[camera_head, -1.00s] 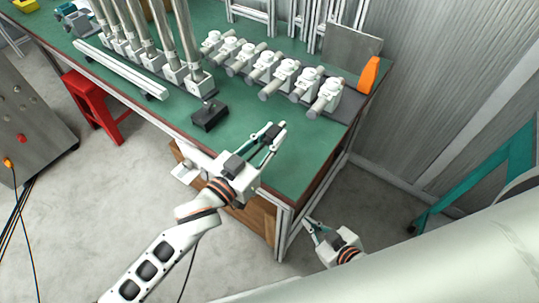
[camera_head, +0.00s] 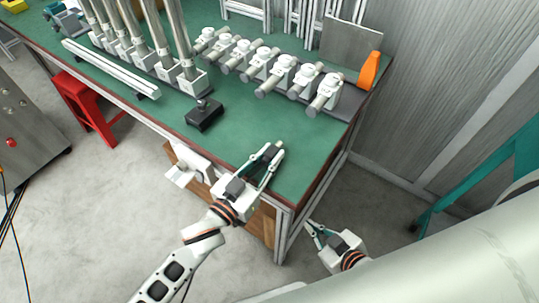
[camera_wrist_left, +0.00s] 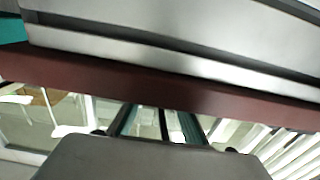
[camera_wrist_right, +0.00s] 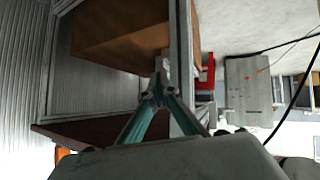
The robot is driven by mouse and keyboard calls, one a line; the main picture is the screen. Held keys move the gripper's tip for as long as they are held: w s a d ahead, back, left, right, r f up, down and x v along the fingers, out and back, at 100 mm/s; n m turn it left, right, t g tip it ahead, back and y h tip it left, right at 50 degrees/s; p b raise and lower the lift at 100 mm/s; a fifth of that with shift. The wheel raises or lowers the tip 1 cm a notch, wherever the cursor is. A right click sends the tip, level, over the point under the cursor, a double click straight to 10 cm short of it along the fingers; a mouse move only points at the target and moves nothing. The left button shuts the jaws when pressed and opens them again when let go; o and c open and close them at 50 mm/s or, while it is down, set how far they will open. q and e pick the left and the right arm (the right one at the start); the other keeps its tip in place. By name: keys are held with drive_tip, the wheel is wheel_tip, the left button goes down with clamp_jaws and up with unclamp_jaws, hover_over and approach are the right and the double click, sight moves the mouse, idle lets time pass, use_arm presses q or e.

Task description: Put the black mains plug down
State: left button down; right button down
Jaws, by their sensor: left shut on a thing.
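My left gripper (camera_head: 272,155) is over the front right part of the green table top (camera_head: 235,140), near its edge. A dark thing (camera_head: 267,153), which I take for the black mains plug, shows between its fingers; its shape is mostly hidden. The left wrist view shows the teal fingers (camera_wrist_left: 155,122) below the red-brown table edge (camera_wrist_left: 150,87), but no clear plug. My right gripper (camera_head: 313,229) is low beside the table's right front corner, off the table. Its fingertips meet with nothing visible between them in the right wrist view (camera_wrist_right: 160,80).
A black block with a small knob (camera_head: 204,115) stands on the table left of my left gripper. Several white-and-grey fittings (camera_head: 262,72) stand in a row behind, with upright tubes (camera_head: 150,45) at the left. A red stool (camera_head: 88,105) stands in front.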

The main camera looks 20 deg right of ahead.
use_arm(q)
drive_tip(key=shift+f, duration=0.2)
drive_tip(key=c, duration=1.9)
unclamp_jaws()
drive_tip(key=shift+r, duration=0.2)
drive_tip(key=p+v, duration=0.1)
drive_tip(key=v, duration=1.1)
